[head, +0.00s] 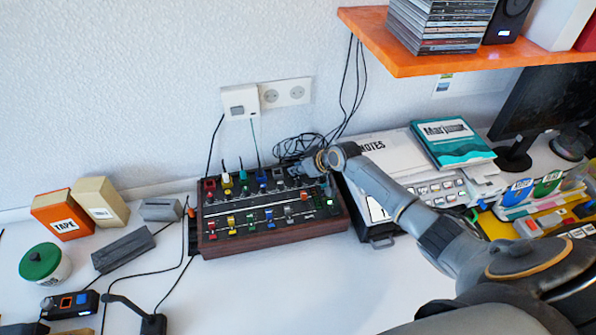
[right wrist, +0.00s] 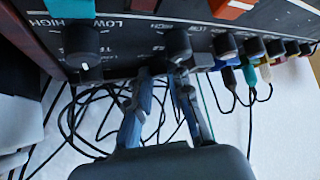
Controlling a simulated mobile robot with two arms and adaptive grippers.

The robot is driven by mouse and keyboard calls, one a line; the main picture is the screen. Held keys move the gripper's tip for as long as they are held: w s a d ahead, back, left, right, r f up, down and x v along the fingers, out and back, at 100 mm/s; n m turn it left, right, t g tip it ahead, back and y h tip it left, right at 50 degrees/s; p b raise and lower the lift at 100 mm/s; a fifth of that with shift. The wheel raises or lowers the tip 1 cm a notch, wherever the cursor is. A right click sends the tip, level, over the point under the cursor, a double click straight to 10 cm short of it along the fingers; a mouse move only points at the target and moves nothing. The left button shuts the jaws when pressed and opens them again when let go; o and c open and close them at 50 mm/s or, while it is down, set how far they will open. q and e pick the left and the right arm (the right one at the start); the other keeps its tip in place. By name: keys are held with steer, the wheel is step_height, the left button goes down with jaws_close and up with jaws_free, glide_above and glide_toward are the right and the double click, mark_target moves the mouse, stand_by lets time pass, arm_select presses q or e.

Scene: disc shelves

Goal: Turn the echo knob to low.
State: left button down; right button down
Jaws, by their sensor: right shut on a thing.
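A mixer box (head: 275,238) with wooden sides stands on the white table, with colored knobs and sliders on its dark top. My right gripper (head: 302,166) reaches in from the right to its back right edge. In the right wrist view, my right gripper (right wrist: 162,76) has its fingertips at the panel's edge, shut on the echo knob, which they largely hide. Its name label cannot be read. A dark round knob (right wrist: 178,45) with a white mark shows right by the fingertips, and another knob (right wrist: 84,48) stands to the left. LOW and HIGH labels are printed nearby. My left gripper is not in view.
Black cables (head: 292,146) lie behind the mixer, below a wall socket (head: 285,92). An orange shelf (head: 420,62) with a stack of discs overhangs the back right. An orange tape box (head: 62,215) stands left. The table's front middle is clear.

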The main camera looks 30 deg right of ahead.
stand_by(0.4)
steer(key=c, duration=1.2)
jaws_free()
